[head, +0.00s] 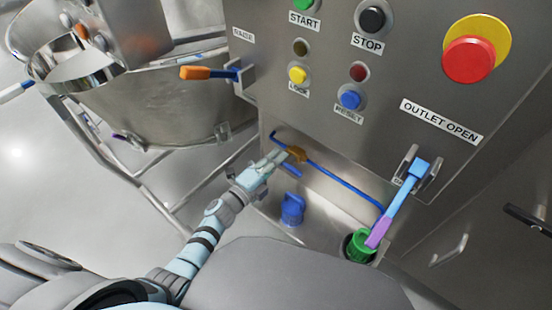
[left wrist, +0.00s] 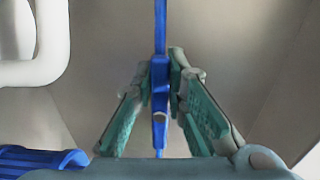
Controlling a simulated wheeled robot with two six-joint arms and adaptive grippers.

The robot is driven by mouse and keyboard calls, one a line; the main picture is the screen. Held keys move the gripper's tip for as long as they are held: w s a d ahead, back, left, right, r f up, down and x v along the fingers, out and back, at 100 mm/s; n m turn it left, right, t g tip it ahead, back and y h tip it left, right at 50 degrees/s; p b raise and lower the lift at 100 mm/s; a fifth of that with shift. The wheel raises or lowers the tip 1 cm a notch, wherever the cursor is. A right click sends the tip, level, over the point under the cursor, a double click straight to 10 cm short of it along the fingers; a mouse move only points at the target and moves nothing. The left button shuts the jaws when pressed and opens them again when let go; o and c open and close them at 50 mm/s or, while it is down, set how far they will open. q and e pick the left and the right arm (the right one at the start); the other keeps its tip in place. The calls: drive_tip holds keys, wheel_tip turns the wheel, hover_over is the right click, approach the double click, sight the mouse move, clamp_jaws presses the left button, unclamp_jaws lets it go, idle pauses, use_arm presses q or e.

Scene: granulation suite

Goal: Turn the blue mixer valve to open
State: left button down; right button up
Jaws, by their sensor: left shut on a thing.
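The blue mixer valve sits on a thin blue pipe (head: 340,180) in the recess under the control panel. Its brass-coloured body (head: 297,154) shows beside my left gripper (head: 279,160). A short blue bar (head: 291,170), seemingly its handle, shows just below the fingers. In the left wrist view, my left gripper (left wrist: 160,90) is closed on the blue handle (left wrist: 159,130), one finger on each side. The handle lines up with the blue pipe (left wrist: 160,25) in that view. The fingers hide part of the valve. My right gripper is in neither view.
An orange-handled lever (head: 197,73) sticks out left. The panel (head: 400,60) carries buttons and a red stop knob (head: 468,58).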

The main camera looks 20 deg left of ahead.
use_arm(q)
drive_tip(key=c, duration=1.6)
unclamp_jaws()
drive_tip(key=shift+s, duration=0.1)
drive_tip(key=v, duration=1.1)
drive_tip(key=shift+s, duration=0.4)
drive_tip(key=shift+a+f, duration=0.1)
